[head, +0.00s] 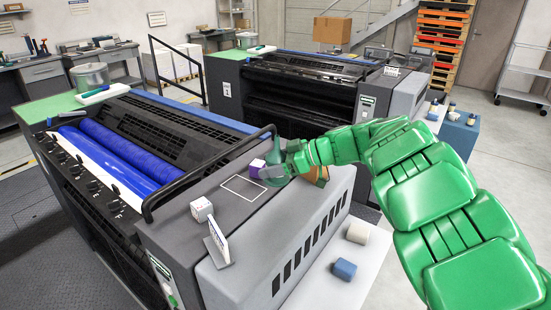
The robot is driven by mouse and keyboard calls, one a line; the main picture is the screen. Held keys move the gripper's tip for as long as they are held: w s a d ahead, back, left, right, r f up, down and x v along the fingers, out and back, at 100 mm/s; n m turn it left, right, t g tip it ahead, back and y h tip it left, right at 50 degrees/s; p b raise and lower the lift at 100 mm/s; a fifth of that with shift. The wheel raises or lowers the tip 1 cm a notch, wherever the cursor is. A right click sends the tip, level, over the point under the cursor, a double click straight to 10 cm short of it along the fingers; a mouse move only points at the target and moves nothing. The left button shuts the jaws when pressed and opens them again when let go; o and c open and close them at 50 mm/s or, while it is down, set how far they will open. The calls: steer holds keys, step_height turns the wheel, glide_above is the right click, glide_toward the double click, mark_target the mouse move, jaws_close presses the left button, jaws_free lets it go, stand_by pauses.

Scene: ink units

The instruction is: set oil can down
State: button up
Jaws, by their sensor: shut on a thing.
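The oil can (273,173) is a teal-green can with a thin spout pointing up. It is at the end of my green arm, above the grey top of the near printing unit. My gripper (285,163) is shut on it. The fingertips are small and partly hidden. I cannot tell whether the can's base touches the surface. A white outlined rectangle (243,188) is marked on the grey top, just left of the can and empty in its middle. A small purple object (257,168) shows right beside the can at its left.
A blue block (344,269) and beige roll (357,232) lie on a lower pale surface.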

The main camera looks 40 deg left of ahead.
mark_target(272, 181)
steer(key=shift+f, duration=2.8)
steer(key=shift+f, duration=0.55)
steer(key=shift+f, duration=0.35)
